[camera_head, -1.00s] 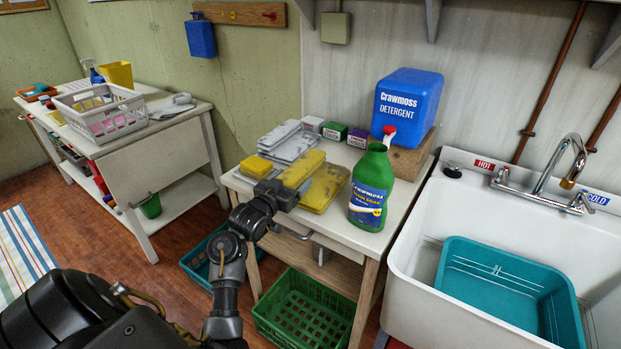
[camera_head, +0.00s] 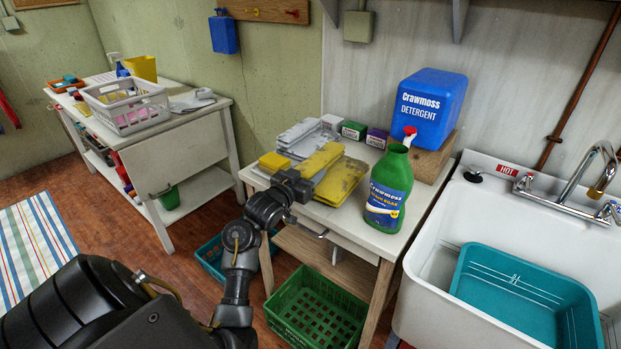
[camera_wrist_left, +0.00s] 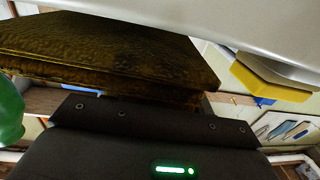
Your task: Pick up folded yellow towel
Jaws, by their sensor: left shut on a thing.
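The folded yellow towel (camera_head: 324,157) lies flat-shaped over the small white table, and its near end is at my left gripper (camera_head: 300,184). My left gripper is shut on it. In the left wrist view the towel (camera_wrist_left: 100,45) shows dark and shaded, its folded layers running to the jaws. A second folded cloth, yellow with grey patches (camera_head: 345,181), lies on the table just right of and partly behind the held towel. I cannot tell from the head view how much gap lies under the held towel. My right gripper is not in view.
A green bottle (camera_head: 389,190) stands close right of the cloths. A yellow sponge (camera_head: 273,162), grey cloths (camera_head: 300,138) and small boxes (camera_head: 354,131) lie around them. A blue detergent container (camera_head: 429,108) stands behind. The sink (camera_head: 430,262) is at the right.

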